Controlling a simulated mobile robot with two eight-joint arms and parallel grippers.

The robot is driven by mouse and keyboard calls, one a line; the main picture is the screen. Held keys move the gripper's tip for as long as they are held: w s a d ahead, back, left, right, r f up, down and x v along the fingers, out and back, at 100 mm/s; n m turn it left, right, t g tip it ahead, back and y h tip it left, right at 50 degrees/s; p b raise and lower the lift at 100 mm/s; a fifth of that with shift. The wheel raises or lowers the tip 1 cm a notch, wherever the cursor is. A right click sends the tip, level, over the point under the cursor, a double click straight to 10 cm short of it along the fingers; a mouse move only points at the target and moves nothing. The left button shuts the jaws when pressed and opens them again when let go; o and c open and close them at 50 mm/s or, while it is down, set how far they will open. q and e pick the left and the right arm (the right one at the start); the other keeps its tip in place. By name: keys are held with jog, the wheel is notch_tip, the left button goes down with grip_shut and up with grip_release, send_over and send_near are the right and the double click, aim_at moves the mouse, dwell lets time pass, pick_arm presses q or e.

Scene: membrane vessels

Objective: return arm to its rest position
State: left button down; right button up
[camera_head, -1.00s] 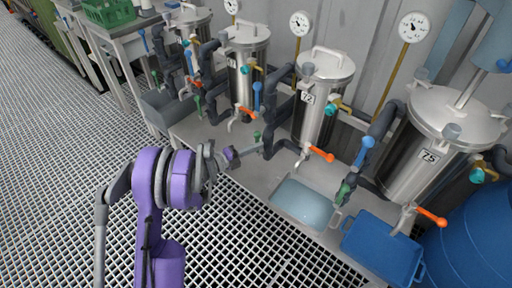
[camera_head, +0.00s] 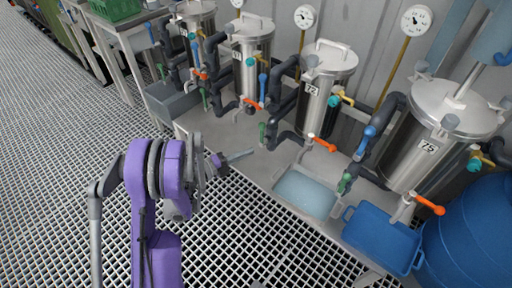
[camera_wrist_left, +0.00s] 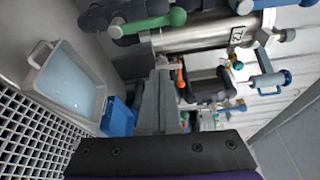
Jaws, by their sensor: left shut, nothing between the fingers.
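My left arm comes in from the lower left of the head view, purple and grey. Its gripper (camera_head: 238,156) is shut and empty, held over the grating's edge beside the grey platform (camera_head: 240,136). In the left wrist view the shut grey fingers (camera_wrist_left: 157,105) reach out past a dark bracket with nothing held. The steel vessels 72 (camera_head: 325,95) and 75 (camera_head: 425,135) stand apart from it, to the right. My right gripper is in neither view.
A tray of pale liquid (camera_head: 305,193) sits on the platform, also in the left wrist view (camera_wrist_left: 70,80). A blue crate (camera_head: 380,240) and a blue barrel (camera_head: 475,240) stand at lower right. Pipes with coloured valve handles line the vessels. The grating (camera_head: 60,150) at left is open.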

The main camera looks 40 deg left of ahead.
pick_arm(q)
jog(key=shift+s+a, duration=0.1)
jog(key=shift+s, duration=0.2)
notch_tip(320, 180, up, 13)
jog(key=w+d+n+y, duration=0.3)
jog(key=n+y, duration=0.9)
jog(key=n, duration=0.4)
jog(key=s+d+f+n+g+h, duration=0.2)
jog(key=s+d+f+n+g, duration=0.3)
jog(key=s+d, duration=0.6)
jog(key=s+d+f+n+g+h, duration=0.3)
jog(key=s+d+f+g, duration=0.4)
jog(key=s, duration=0.8)
notch_tip(320, 180, up, 25)
jog(key=w+t+p, duration=0.1)
jog(key=w+p, duration=0.1)
jog(key=p, duration=2)
jog(key=shift+a, duration=0.15)
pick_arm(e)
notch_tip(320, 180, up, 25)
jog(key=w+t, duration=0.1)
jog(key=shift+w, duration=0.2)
